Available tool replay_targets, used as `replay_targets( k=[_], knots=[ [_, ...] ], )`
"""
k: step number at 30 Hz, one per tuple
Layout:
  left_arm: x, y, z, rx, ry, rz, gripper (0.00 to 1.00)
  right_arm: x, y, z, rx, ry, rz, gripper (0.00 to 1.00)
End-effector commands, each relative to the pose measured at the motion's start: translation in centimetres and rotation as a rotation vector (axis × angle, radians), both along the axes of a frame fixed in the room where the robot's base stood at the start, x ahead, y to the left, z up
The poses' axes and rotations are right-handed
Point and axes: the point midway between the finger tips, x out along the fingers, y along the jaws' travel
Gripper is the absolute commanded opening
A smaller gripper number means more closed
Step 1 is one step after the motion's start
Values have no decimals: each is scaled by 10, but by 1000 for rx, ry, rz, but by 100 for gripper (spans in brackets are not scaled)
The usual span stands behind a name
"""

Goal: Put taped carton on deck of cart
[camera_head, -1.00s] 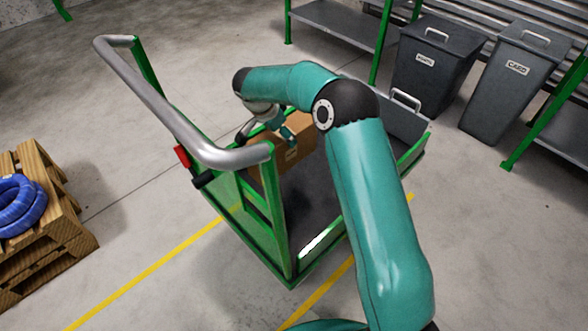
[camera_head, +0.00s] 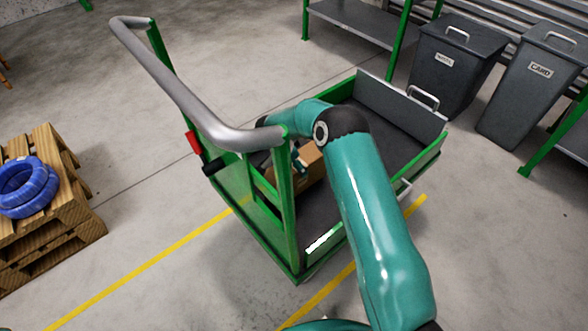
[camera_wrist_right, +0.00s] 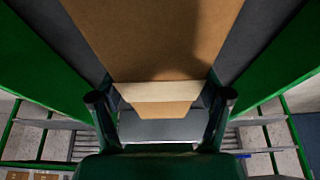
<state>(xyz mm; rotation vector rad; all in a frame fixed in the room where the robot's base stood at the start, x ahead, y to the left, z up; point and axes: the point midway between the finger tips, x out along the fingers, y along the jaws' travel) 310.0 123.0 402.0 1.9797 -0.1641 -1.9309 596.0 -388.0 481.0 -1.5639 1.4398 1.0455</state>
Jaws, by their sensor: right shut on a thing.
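The brown taped carton (camera_head: 309,166) is inside the green cart, low over the handle end of its dark deck (camera_head: 385,127). I cannot tell whether its underside touches the deck. My right gripper (camera_head: 297,163) is shut on the carton, partly hidden by my arm and the cart's green post. In the right wrist view, the carton (camera_wrist_right: 160,40) fills the upper middle, with its pale tape strip between the two fingers (camera_wrist_right: 162,98). My left gripper is not in view.
The cart's grey handle bar (camera_head: 185,95) and green posts rise close to my arm. A grey end board (camera_head: 400,105) stands at the far end. Two dark bins (camera_head: 455,70) are behind right. A pallet stack (camera_head: 55,215) with a blue coil (camera_head: 28,188) is at left.

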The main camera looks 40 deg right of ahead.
Motion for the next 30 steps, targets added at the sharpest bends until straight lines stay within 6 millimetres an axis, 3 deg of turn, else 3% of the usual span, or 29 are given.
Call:
replay_targets(
  k=[4,11,12,15,26,30],
  knots=[
    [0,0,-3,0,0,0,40,0,-1,-17,-1,-2,-1,7],
    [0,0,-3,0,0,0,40,0,-1,-17,-1,-3,-2,7],
    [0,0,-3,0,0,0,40,0,0,-19,0,0,-2,83],
    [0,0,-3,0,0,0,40,0,-1,-19,0,0,-2,100],
    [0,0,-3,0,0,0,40,-1,0,-17,0,-1,-2,100],
    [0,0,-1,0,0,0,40,0,3,-8,0,-2,-1,100]
  ],
)
